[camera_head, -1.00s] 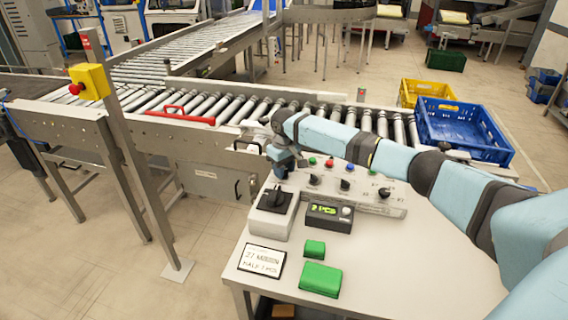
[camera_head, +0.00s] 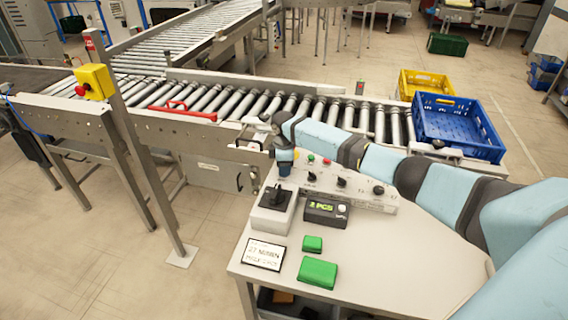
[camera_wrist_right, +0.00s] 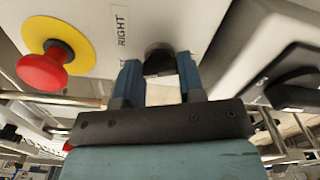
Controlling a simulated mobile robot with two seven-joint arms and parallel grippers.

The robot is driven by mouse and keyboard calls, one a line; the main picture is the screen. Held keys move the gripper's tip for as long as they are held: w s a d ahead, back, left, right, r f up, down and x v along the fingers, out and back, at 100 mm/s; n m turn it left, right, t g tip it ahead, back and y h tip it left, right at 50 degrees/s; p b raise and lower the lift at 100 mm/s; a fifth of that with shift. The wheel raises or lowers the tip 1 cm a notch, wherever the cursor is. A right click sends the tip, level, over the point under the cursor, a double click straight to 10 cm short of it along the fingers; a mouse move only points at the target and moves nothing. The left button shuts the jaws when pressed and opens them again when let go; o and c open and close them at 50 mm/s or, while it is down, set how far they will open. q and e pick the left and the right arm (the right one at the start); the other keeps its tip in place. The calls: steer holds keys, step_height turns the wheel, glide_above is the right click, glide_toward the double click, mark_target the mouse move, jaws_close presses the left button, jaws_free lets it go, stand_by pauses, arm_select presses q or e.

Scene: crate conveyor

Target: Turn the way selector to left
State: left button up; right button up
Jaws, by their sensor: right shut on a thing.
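The way selector (camera_wrist_right: 158,65) is a dark round knob on the light panel, seen in the right wrist view with a printed label reading RIGHT beside it. My right gripper (camera_wrist_right: 160,80) has its two blue fingers on either side of the knob and is shut on it. In the head view my right gripper (camera_head: 286,170) is at the left end of the control box (camera_head: 345,192), and the wrist hides the selector there. The knob's exact pointing direction cannot be told. My left gripper is not in view.
A red emergency button (camera_wrist_right: 42,70) on a yellow disc is close by the fingers. A black switch box (camera_head: 276,198), a display (camera_head: 325,211) and green blocks (camera_head: 317,272) are on the table (camera_head: 400,270). A roller conveyor (camera_head: 250,105) with a blue crate (camera_head: 458,126) lies behind.

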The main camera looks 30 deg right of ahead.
steer(key=shift+r+n, duration=0.1)
steer(key=shift+n, duration=0.7)
steer(key=shift+n+p, duration=0.3)
steer(key=shift+n, duration=1.2)
steer(key=o, duration=0.9)
steer(key=shift+a, duration=0.1)
steer(key=shift+o, duration=0.2)
step_height(320, 180, up, 14)
steer(key=b, duration=0.1)
steer(key=shift+b, duration=0.35)
